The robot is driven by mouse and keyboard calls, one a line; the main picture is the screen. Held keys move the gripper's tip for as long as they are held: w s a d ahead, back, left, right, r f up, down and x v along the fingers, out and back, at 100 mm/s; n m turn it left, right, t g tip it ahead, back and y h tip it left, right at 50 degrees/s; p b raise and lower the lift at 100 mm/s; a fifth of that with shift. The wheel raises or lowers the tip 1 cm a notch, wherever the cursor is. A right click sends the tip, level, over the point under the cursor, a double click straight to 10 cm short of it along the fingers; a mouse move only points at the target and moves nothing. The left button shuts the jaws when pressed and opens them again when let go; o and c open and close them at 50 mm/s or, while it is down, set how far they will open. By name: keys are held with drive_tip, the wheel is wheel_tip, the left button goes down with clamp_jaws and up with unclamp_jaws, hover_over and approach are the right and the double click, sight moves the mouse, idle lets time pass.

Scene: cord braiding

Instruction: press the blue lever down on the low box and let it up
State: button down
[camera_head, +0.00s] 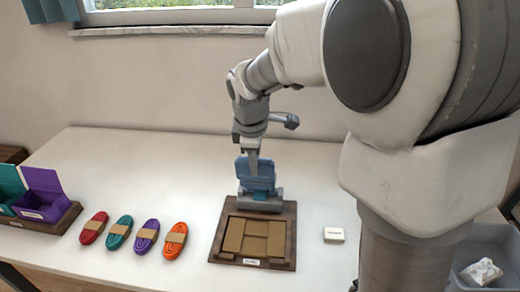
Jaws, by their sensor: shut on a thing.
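The low box (228,213) is a dark brown wooden frame with tan blocks inside and a small white label on its front edge. It lies on the white table. A blue plate-like piece, which I take for the blue lever (256,178), stands upright over the back edge of the box, with a grey-blue bar (262,203) at its foot. My gripper (252,158) reaches down from above and is shut on the top of the blue piece. The fingertips are small and partly hidden, so the exact grip is unclear.
Red (93,228), teal (119,233), purple (146,237) and orange (175,241) cord bundles lie left of the box. Teal and purple open boxes (42,205) sit far left. A small white block (333,235) lies right. A grey bin (480,245) stands far right.

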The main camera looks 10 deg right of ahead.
drive_tip(key=shift+s+a+f+b, duration=0.3)
drive_tip(key=shift+s+f, duration=0.1)
drive_tip(key=shift+s, duration=0.25)
drive_tip(key=shift+s+a+f+b, duration=0.15)
drive_tip(key=shift+s+f+b, duration=0.1)
drive_tip(key=shift+s+f, duration=0.25)
drive_tip(key=shift+s, duration=0.15)
drive_tip(key=shift+s+a+f+b, duration=0.25)
drive_tip(key=shift+s+f+b, duration=0.35)
drive_tip(key=shift+s+f, duration=0.1)
drive_tip(key=shift+s+a+f+b, duration=0.2)
drive_tip(key=shift+s+f+b, duration=0.4)
drive_tip(key=shift+s, duration=0.1)
drive_tip(key=shift+s+a+f+b, duration=0.25)
drive_tip(key=shift+s+f+b, duration=0.35)
drive_tip(key=shift+s, duration=0.1)
drive_tip(key=s+a+f+b, duration=0.1)
drive_tip(key=s+f+b, duration=0.2)
drive_tip(key=f, duration=0.2)
drive_tip(key=shift+s+b, duration=0.15)
drive_tip(key=shift+b, duration=0.25)
